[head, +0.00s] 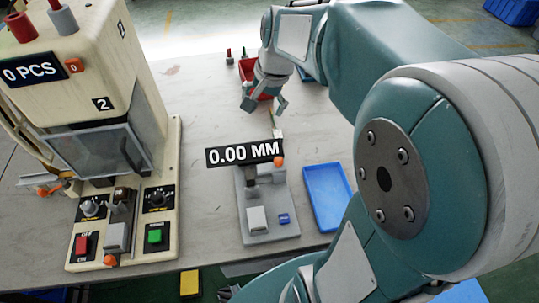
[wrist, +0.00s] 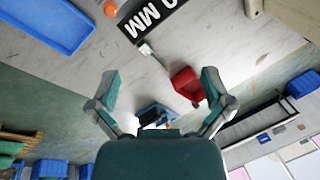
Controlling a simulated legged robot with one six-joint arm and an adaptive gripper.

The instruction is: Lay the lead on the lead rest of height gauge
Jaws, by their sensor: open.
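The height gauge (head: 247,183) stands on the table with a grey base and a black display reading 0.00 MM (head: 243,151). A pale block and a small blue part sit on its base. Its lead rest I cannot pick out. A small white piece with a thin dark tail, perhaps the lead, lies by the display in the wrist view (wrist: 146,49). It shows small behind the display in the head view (head: 276,117). My gripper (head: 264,108) is open and empty above the table behind the gauge; its spread fingers show in the wrist view (wrist: 161,88).
A red bin (head: 246,70) stands behind my gripper. A blue tray (head: 328,196) lies right of the gauge. A beige machine (head: 75,60) with a 0 PCS display and red and green buttons stands at left. Bare table lies between machine and gauge.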

